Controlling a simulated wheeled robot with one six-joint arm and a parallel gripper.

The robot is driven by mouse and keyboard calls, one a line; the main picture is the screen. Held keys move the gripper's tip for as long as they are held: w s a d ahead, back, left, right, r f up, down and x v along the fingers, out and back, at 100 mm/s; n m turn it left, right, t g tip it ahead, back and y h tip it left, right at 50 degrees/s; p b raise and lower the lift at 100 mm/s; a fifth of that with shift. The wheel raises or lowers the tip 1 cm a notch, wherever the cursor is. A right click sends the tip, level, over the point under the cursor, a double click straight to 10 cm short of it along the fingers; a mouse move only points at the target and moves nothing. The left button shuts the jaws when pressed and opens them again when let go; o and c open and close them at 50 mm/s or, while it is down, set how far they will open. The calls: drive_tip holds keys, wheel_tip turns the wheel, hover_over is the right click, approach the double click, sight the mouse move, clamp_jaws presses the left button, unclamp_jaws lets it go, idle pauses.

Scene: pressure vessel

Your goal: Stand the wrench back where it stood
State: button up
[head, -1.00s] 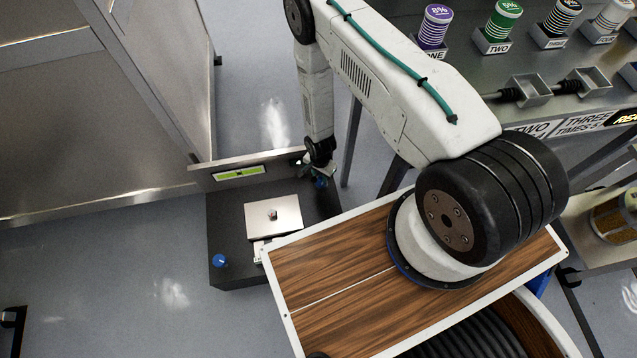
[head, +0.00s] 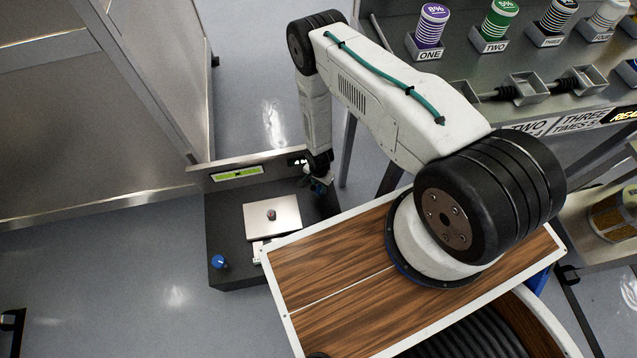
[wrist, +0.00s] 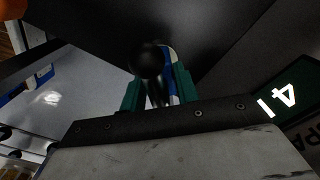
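No wrench can be made out for certain in either view. My gripper (wrist: 158,95) shows in the wrist view as two green fingers, one on each side of a dark round-ended piece (wrist: 147,60) with a narrow stem. A blue and white piece (wrist: 173,72) shows just behind it. I cannot tell whether the fingers press on either piece. In the head view my gripper (head: 318,178) is low at the right back of a dark box (head: 228,220), with its fingertips largely hidden. A blue part shows beside it.
The box has a silver plate (head: 265,230) with a small pin (head: 271,214), a blue knob (head: 219,262) and a raised back panel with a green label (head: 237,173). A bench (head: 400,30) with numbered cans stands right.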

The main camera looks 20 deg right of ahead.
drive_tip(key=o, duration=0.3)
